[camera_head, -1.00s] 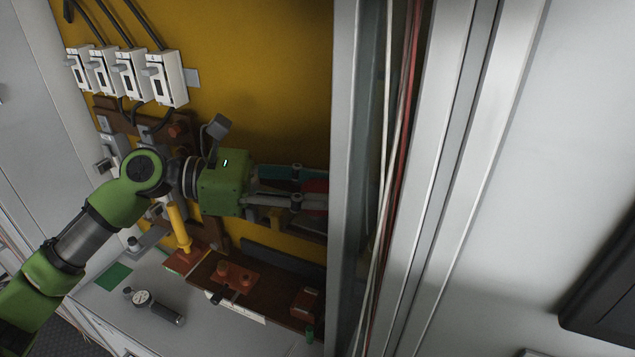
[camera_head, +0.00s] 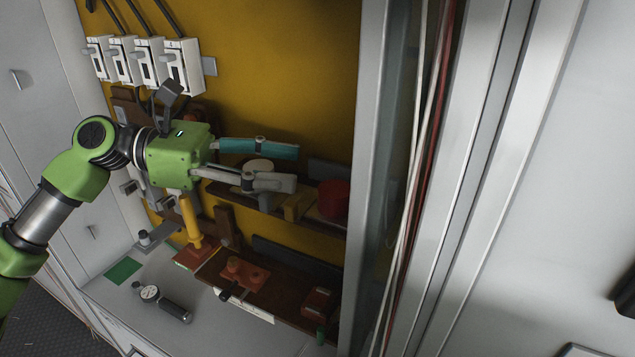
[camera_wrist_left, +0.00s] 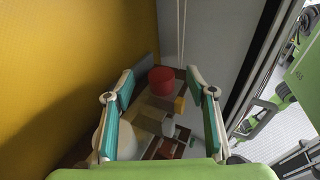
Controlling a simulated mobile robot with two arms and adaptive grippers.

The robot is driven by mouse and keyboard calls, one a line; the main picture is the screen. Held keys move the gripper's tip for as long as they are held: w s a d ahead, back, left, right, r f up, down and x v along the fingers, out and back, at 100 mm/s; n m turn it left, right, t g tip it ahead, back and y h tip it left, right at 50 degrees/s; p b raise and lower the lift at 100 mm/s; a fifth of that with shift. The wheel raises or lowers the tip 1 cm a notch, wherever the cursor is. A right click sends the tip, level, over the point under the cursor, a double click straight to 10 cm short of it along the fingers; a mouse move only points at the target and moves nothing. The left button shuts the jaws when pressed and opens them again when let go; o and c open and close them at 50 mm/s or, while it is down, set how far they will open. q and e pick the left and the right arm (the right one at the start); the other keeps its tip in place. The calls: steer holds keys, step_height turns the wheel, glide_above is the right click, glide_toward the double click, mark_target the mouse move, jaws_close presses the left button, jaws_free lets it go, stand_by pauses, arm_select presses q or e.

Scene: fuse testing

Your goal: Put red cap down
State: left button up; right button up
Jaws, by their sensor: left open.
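The red cap (camera_head: 334,199) stands at the right end of a brown shelf (camera_head: 312,217) on the yellow back wall, close to the cabinet's side frame. In the left wrist view the red cap (camera_wrist_left: 161,80) is beyond the fingertips, between them and clear of both. My left gripper (camera_head: 298,167) is open and empty, to the left of the cap and a little above it. Its fingers also show spread apart in the left wrist view (camera_wrist_left: 161,82). My right gripper is not in the head view.
A yellow block (camera_head: 297,206) stands just left of the cap, and a pale round object (camera_head: 258,166) is partly hidden behind my fingers. White breakers (camera_head: 183,66) are at upper left. A lower shelf holds orange-red parts (camera_head: 245,272). A gauge (camera_head: 150,292) lies on the grey bench.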

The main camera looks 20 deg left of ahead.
arm_select(q)
steer(key=v, duration=0.2)
steer(key=shift+s+a+b, duration=0.15)
steer(key=shift+a+b, duration=0.25)
steer(key=shift+s+a+r, duration=0.15)
steer(key=shift+a+r, duration=0.05)
steer(key=shift+a, duration=0.25)
